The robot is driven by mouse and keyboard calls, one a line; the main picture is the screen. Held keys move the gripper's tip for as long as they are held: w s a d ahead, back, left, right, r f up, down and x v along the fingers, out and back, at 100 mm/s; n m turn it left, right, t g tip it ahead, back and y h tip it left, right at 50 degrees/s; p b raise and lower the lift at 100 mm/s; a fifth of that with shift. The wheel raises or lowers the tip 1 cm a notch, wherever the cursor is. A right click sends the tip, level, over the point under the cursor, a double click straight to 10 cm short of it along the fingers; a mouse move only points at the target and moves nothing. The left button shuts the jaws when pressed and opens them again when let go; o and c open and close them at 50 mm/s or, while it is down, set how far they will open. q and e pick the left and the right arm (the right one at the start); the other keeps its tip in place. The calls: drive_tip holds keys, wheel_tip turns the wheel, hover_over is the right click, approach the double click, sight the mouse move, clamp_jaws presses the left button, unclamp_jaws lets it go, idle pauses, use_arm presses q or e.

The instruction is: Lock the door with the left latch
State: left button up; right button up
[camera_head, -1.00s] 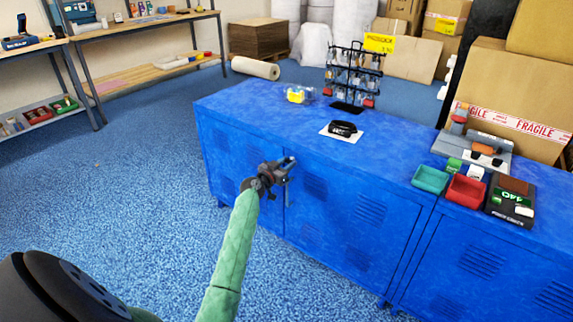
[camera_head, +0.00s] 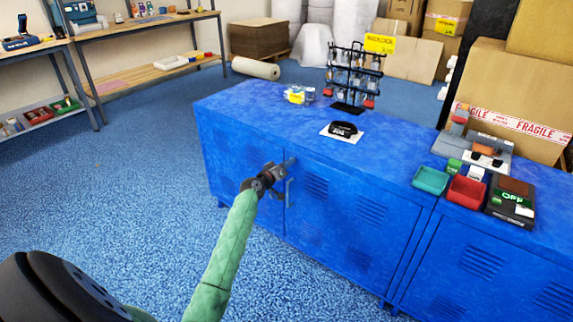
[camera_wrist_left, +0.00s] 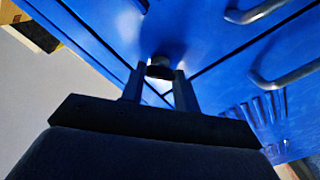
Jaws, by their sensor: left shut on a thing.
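The blue locker cabinet (camera_head: 240,150) has two doors whose seam lies near my left gripper. My left gripper (camera_head: 288,165) is at the upper part of that seam in the head view. In the left wrist view, the fingers (camera_wrist_left: 160,88) are shut on a small dark latch knob (camera_wrist_left: 160,68) at the cabinet front. In the head view the gripper hides the latch. Metal door handles (camera_wrist_left: 285,75) show to the right in the wrist view, apart from the fingers. My right gripper is in neither view.
On the cabinet top stand a black wire rack (camera_head: 352,75), a black item on a white card (camera_head: 342,130), a teal tray (camera_head: 430,180), a red tray (camera_head: 466,191) and a scale-like device (camera_head: 511,199). Floor to the left is clear.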

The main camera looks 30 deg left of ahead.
use_arm(q)
drive_tip(key=n+p, duration=0.3)
drive_tip(key=n, duration=0.7)
drive_tip(key=shift+a+f, duration=0.1)
drive_tip(key=shift+a, duration=0.05)
drive_tip(key=shift+n, duration=0.3)
drive_tip(key=o, duration=1)
drive_tip(key=shift+f, duration=0.1)
